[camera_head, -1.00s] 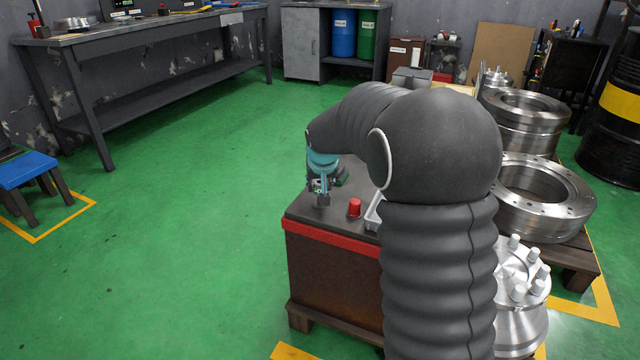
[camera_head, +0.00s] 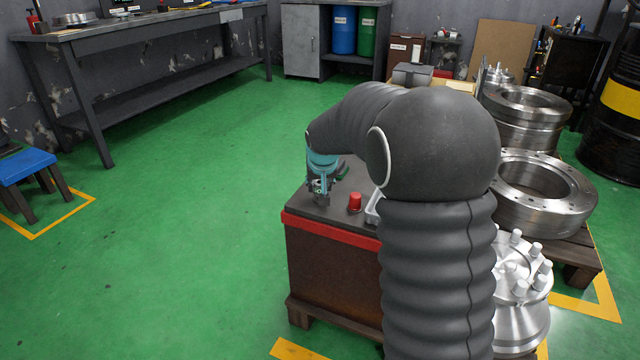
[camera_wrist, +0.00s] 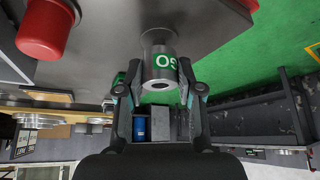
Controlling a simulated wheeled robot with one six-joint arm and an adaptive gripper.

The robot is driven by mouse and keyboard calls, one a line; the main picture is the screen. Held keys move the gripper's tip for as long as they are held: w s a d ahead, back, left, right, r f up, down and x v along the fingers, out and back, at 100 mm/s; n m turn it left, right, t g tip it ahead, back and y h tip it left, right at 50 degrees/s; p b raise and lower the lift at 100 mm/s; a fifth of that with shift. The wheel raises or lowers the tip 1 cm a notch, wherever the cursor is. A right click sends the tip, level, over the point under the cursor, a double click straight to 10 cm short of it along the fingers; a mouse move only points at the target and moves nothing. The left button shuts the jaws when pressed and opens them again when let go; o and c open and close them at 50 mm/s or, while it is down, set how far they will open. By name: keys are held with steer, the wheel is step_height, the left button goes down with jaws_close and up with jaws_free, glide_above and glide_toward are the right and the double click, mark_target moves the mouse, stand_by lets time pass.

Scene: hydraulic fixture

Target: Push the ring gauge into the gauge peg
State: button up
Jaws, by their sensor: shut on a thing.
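My gripper (camera_wrist: 161,88) is at the far left part of the dark cabinet top, and shows small in the head view (camera_head: 320,188). Its two fingers are shut on the ring gauge (camera_wrist: 160,62), a grey metal cylinder with a green marking and a hole in its near end. In the wrist view, which is upside down, a wider round grey part (camera_wrist: 158,36) meets the cabinet top beyond the ring gauge. The gauge peg cannot be told apart there, and how far the ring gauge sits on it is hidden.
A red cylinder (camera_head: 355,202) stands on the cabinet (camera_head: 332,275), right of my gripper; it also shows in the wrist view (camera_wrist: 45,28). A light tray (camera_head: 373,208) is partly hidden by my arm. Large metal flanges (camera_head: 545,190) stand at right.

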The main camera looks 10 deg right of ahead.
steer(key=shift+f+b, duration=0.6)
steer(key=shift+f, duration=0.2)
stand_by(0.9)
steer(key=o, duration=1.2)
steer(key=shift+r, duration=0.1)
steer(key=d+v, duration=0.1)
steer(key=v, duration=1.1)
steer(key=s+a+f+n+g, duration=0.15)
steer(key=s+f, duration=0.35)
steer(key=s, duration=0.5)
steer(key=s+r+p, duration=0.1)
steer(key=s+r, duration=0.1)
steer(key=s, duration=1)
steer(key=s+d+r+t+p, duration=0.1)
steer(key=s+r, duration=0.1)
steer(key=s, duration=0.9)
steer(key=shift+s+r+y+p, duration=0.25)
steer(key=shift+s+y+p, duration=0.05)
steer(key=shift+s+p, duration=0.1)
